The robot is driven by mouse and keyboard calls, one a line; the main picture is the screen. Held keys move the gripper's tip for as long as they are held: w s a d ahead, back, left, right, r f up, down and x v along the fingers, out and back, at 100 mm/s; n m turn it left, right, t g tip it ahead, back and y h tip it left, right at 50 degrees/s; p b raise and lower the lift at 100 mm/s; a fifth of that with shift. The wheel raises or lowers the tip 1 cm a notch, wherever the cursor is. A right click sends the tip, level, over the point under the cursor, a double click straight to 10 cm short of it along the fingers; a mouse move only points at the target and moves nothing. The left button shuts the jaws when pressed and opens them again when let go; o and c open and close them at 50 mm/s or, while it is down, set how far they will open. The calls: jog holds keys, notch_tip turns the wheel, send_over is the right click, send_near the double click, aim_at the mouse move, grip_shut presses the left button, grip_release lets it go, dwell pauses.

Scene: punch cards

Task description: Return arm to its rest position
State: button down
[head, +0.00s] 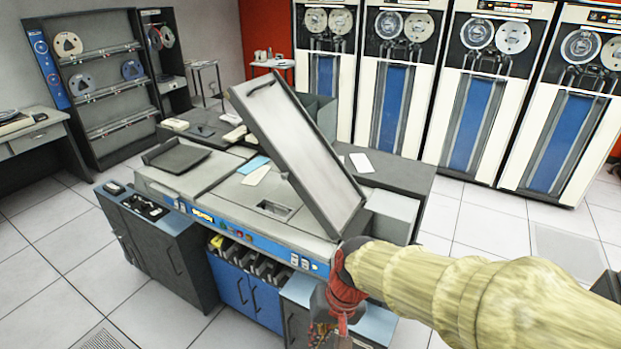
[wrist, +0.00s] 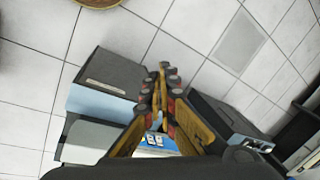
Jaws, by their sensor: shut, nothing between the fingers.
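My arm (head: 460,285), in a pale yellow sleeve with a red wrist part, reaches in from the lower right in the head view. My gripper (head: 325,335) hangs at the lower edge there, in front of the card machine's right end, and is partly cut off. In the wrist view my gripper (wrist: 160,75) has its yellow and black fingers together, with nothing between them. It points over the floor beside the machine. The punch card machine (head: 225,215) stands in the middle with its long grey lid (head: 295,140) raised and tilted.
A grey cabinet (head: 160,260) adjoins the machine's left front. Tall tape drives (head: 480,90) line the back wall. A shelf rack with reels (head: 100,90) and a desk (head: 35,135) stand at left. Tiled floor (head: 470,215) is open right of the machine.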

jog(key=s+d+r+t+h+b, duration=0.1)
jog(key=s+d+r, duration=0.3)
jog(key=d, duration=0.4)
jog(key=s+d+r+t+h+b, duration=0.1)
jog(key=s+d+r+t, duration=0.3)
jog(key=d, duration=0.5)
notch_tip(320, 180, up, 2)
jog(key=shift+d+m+h+b, duration=0.3)
jog(key=shift+h+b, duration=0.1)
jog(key=shift+h, duration=0.1)
jog(key=c, duration=2.5)
grip_release()
